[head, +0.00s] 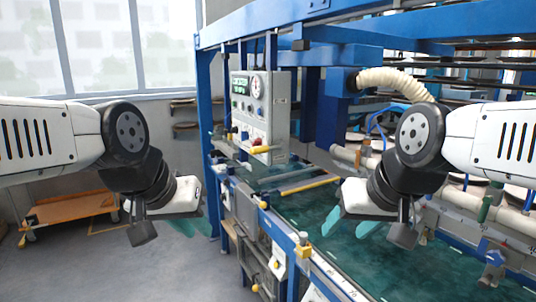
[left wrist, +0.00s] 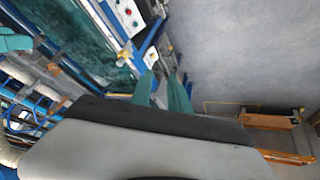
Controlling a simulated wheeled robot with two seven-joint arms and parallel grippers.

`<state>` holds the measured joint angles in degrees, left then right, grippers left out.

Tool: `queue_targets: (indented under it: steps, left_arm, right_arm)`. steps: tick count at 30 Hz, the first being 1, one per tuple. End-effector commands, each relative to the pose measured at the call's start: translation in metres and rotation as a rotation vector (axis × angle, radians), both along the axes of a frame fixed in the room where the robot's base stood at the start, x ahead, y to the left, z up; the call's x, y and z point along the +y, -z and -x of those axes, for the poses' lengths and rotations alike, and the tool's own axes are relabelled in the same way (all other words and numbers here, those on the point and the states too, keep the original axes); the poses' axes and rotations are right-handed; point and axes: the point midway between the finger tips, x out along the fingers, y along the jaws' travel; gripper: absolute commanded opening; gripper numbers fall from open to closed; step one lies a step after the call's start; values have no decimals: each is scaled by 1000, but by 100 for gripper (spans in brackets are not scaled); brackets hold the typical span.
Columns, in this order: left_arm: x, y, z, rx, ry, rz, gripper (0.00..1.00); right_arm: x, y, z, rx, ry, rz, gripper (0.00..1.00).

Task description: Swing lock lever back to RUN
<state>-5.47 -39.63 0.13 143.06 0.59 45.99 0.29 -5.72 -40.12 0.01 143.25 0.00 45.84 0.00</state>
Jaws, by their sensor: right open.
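No lever here carries a readable RUN label, so I cannot tell which one is the lock lever. Small yellow knobs (head: 274,264) sit on a white box at the machine's front. My left gripper (head: 203,218) hangs left of the machine, apart from it; its teal fingers (left wrist: 163,88) are spread and empty in the left wrist view. My right gripper (head: 346,224) is open and empty above the green belt (head: 310,205). My left wrist partly hides its own fingers in the head view.
The blue machine frame (head: 204,130) rises behind the grippers, with a corrugated hose (head: 395,79) at the right. An orange cart (head: 70,209) stands on the floor at the left. The grey floor (head: 150,265) left of the machine is mostly clear.

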Motion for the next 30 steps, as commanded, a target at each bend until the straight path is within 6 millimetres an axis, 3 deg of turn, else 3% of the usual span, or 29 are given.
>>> queue_targets:
  steps: [1,3,14,23,30]
  left_arm:
    - [-2,2,-2,19,-12,14,10]
    - [-7,5,-6,61,-42,51,0]
    - [-67,34,-53,506,-378,474,0]
    - [-108,48,-122,916,-701,911,0]
    - [-111,53,-196,1246,-938,1305,0]
  right_arm:
    - [0,0,0,0,0,0,53]
    - [0,0,0,0,0,0,53]
    - [0,0,0,0,0,0,53]
    - [0,0,0,0,0,0,53]
    - [0,0,0,0,0,0,53]
